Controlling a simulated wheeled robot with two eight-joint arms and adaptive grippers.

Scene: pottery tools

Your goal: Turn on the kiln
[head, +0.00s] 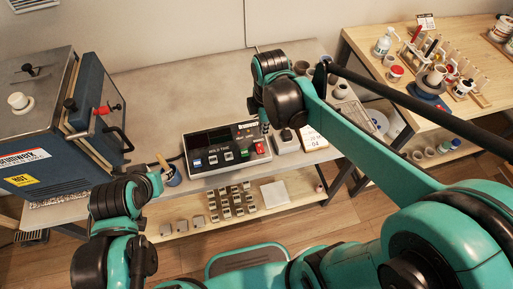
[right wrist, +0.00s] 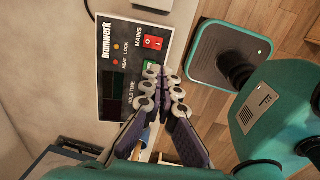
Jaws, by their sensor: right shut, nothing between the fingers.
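The kiln (head: 50,135) is a blue and grey box at the left, with a black handle and a red-tipped latch. Its control box (head: 190,143) lies on the grey table, with a dark display, a row of buttons, a red MAINS switch (right wrist: 153,43) and a green button (right wrist: 150,65). My right gripper (right wrist: 163,73) is shut and empty over the panel's edge, its tips beside the green button and partly covering it. I cannot tell whether they touch. In the head view it is mostly hidden behind my right arm.
A cup with tools (head: 171,177) stands left of the control box. A small grey device (head: 286,141) and a white card (head: 312,138) lie to its right. The lower shelf holds small blocks and a white tile (head: 274,193). A wooden table (head: 360,38) with pottery supplies stands at right.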

